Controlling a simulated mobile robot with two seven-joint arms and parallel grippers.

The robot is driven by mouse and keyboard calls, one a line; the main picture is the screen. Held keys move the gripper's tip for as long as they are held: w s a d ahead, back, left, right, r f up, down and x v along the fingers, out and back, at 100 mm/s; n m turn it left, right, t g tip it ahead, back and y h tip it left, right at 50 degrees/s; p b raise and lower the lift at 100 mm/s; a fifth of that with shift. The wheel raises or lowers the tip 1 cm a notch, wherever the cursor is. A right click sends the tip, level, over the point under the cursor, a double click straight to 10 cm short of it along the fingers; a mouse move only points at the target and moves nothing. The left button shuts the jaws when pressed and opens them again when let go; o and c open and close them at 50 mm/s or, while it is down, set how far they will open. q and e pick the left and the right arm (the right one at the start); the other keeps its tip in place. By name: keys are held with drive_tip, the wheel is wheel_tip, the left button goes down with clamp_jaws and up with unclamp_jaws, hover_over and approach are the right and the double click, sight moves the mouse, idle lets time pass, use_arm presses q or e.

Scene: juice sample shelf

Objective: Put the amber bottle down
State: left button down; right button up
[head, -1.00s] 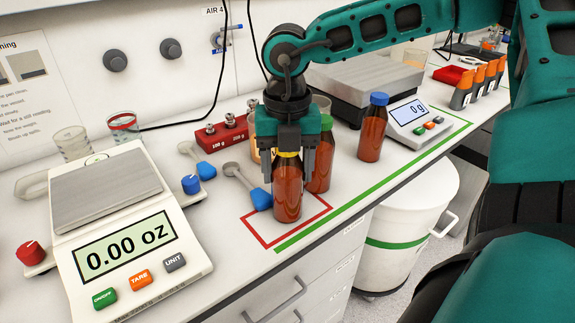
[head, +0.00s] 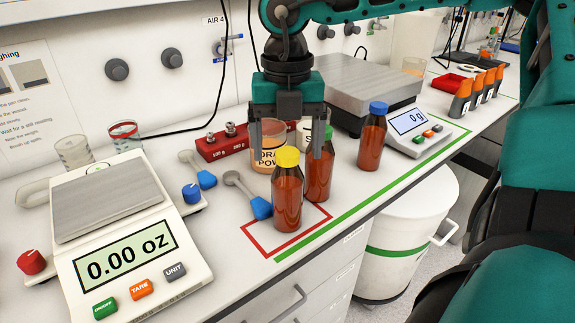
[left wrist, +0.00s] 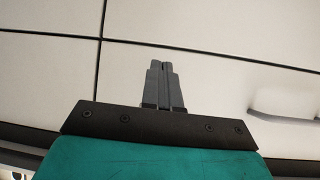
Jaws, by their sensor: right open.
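The amber bottle with a yellow cap (head: 288,205) stands upright on the bench inside the red outlined square (head: 262,246). My right gripper (head: 289,150) is open and empty, raised above and behind the yellow cap, its fingers clear of the bottle. A third amber bottle with a blue cap (head: 371,145) stands further right. My left gripper (left wrist: 163,85) shows only in the left wrist view, fingers together and empty, before pale panels.
A scale reading 0.00 oz (head: 125,255) is at the left; another scale (head: 413,122) is at the back right. A jar of orange powder (head: 267,158), a red weight block (head: 222,145) and blue-handled scoops (head: 260,207) lie nearby. The bench front edge runs close to the square.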

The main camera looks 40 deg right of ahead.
wheel_tip(320, 180, up, 5)
drive_tip(key=shift+r, duration=0.2)
idle(0.6)
